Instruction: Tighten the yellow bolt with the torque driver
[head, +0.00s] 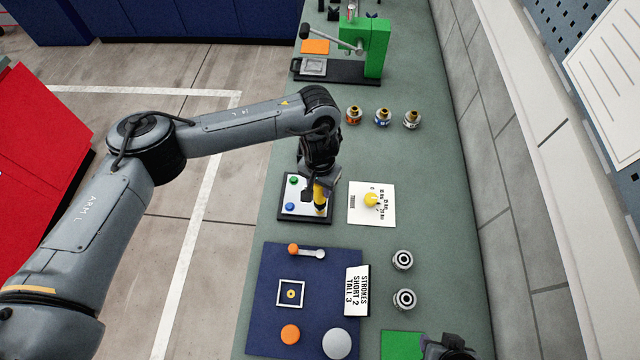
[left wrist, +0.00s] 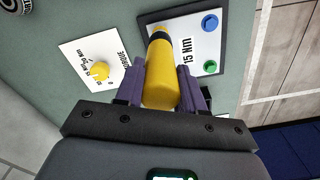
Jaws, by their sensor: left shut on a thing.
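The yellow torque driver (head: 320,196) is held in my left gripper (head: 318,182) over the right part of the bolt plate (head: 287,214). In the left wrist view the purple fingers (left wrist: 161,72) are shut on the yellow driver (left wrist: 160,88), one on each side. A green bolt (head: 294,181) and a blue bolt (head: 290,207) show on the plate. I see no yellow bolt; the driver covers that part of the plate. Whether the driver's tip touches anything is hidden.
A white torque card (head: 357,215) with a yellow dial (head: 371,199) lies right of the plate. A blue mat (head: 262,300) with several parts is nearer. Several small spools (head: 382,117) and a green press (head: 377,45) stand farther back. Bench right of the card is clear.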

